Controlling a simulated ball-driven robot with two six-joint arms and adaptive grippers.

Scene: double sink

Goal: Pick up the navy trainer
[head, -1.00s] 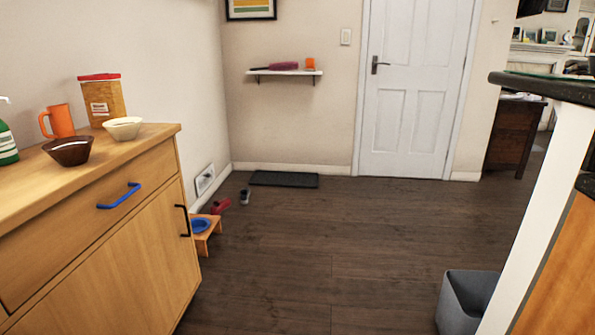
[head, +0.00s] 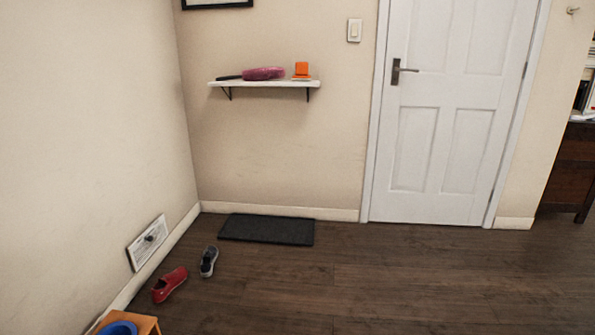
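A dark trainer with a pale sole edge (head: 208,261) lies on the wooden floor near the left wall; it looks dark grey or navy, and I cannot tell which. A red shoe (head: 169,284) lies just to its left and a little nearer, apart from it. Neither of my grippers shows in the head view.
A dark doormat (head: 266,229) lies by the back wall beyond the shoes. A wooden stand with a blue bowl (head: 119,328) is at the lower left. A wall shelf (head: 264,83) hangs above the mat. The floor to the right, before the white door (head: 440,150), is clear.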

